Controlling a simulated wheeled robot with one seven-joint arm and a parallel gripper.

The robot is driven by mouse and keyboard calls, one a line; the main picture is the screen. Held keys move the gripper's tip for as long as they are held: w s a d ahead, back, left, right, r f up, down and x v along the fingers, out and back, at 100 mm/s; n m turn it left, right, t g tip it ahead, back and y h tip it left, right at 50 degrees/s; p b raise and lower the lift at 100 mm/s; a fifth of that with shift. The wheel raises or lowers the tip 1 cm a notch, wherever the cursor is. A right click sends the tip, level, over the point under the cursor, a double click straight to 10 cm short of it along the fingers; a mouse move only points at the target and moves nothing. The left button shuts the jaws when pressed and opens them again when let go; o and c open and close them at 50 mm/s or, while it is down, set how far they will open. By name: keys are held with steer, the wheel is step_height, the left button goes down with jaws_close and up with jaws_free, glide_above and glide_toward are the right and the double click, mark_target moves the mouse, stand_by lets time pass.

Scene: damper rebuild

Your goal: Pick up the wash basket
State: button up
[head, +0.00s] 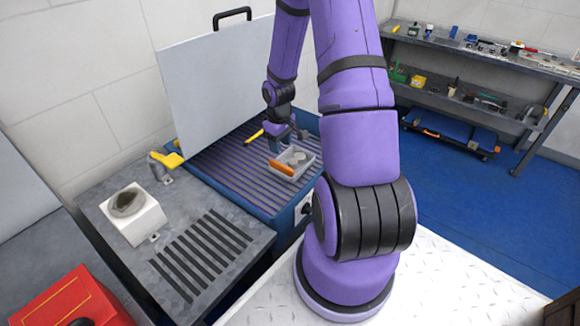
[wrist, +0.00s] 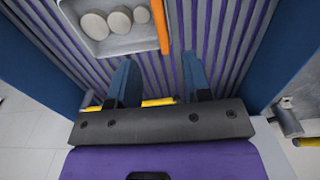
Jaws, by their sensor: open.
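The wash basket (head: 302,170) is a small light-grey tray with an orange handle (head: 281,168) along one side. It sits on the ribbed floor of the open blue washer, with several pale round discs inside. In the wrist view the basket (wrist: 122,48) is at the top left, partly cut off by the frame, and its orange handle (wrist: 160,26) lies ahead of the gap between my fingers. My gripper (head: 289,134) is open and empty behind the basket in the head view. Its two blue fingers (wrist: 160,75) point toward the handle side and do not surround the handle.
The washer's grey lid (head: 215,85) stands raised behind. A yellow-handled tool (head: 254,136) lies on the ribs near my gripper. A bench (head: 110,205) at left holds a white block (head: 133,214) with a round opening. A red box (head: 70,300) is at the front left.

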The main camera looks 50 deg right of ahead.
mark_target(281, 165)
steer(key=shift+s+f, duration=0.15)
steer(key=shift+f, duration=4.65)
steer(key=shift+f, duration=0.25)
jaws_close()
